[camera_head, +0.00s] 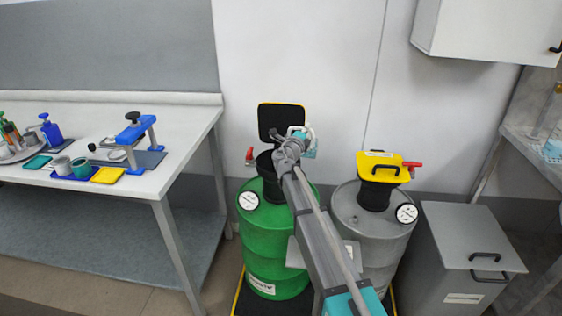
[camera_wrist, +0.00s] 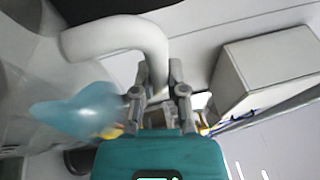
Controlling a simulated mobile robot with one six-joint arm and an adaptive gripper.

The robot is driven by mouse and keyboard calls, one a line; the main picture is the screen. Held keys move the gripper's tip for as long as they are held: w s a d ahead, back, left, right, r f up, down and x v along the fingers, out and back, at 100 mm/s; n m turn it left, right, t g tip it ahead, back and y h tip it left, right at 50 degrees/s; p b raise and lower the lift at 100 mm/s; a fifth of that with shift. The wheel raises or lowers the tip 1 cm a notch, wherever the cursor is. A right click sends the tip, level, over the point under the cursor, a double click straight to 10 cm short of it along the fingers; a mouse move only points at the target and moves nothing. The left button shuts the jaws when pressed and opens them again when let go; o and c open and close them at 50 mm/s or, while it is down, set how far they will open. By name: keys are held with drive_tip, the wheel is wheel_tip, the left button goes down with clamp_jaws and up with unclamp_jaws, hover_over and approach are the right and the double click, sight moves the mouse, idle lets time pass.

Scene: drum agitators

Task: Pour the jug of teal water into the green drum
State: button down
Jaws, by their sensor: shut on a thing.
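The green drum (camera_head: 268,243) stands left of the grey drum, and its black lid with a yellow rim (camera_head: 281,121) is raised. My arm crosses in front of it, and my gripper (camera_head: 299,135) is above and slightly right of its dark opening (camera_head: 266,165). In the wrist view my gripper (camera_wrist: 159,75) is shut on the white handle (camera_wrist: 125,36) of the clear jug (camera_wrist: 40,88). Teal water (camera_wrist: 80,111) shows inside the jug. In the head view the jug (camera_head: 309,149) is small and partly hidden by my arm. I cannot tell if water is flowing.
The grey drum (camera_head: 365,240) has its yellow lid (camera_head: 386,165) shut. A grey lidded bin (camera_head: 468,255) stands at right. The white workbench (camera_head: 190,133) at left carries bottles, cups and trays. A wall cabinet (camera_head: 480,30) hangs at upper right.

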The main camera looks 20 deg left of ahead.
sight(317, 139)
drive_tip(key=shift+s+a+r+n, duration=0.1)
drive_tip(key=shift+a+r+n, duration=0.1)
drive_tip(key=shift+n, duration=0.1)
drive_tip(key=shift+d+f, duration=0.15)
drive_tip(key=d+m, duration=0.1)
drive_tip(key=d, duration=0.1)
drive_tip(key=w+d+m+g+p, duration=0.1)
drive_tip(key=d+m, duration=0.1)
drive_tip(key=shift+w+f, duration=0.2)
drive_tip(key=shift+f, duration=0.25)
drive_tip(key=shift+w+d+m, duration=0.1)
drive_tip(key=shift+d+m, duration=0.05)
drive_tip(key=shift+m, duration=0.15)
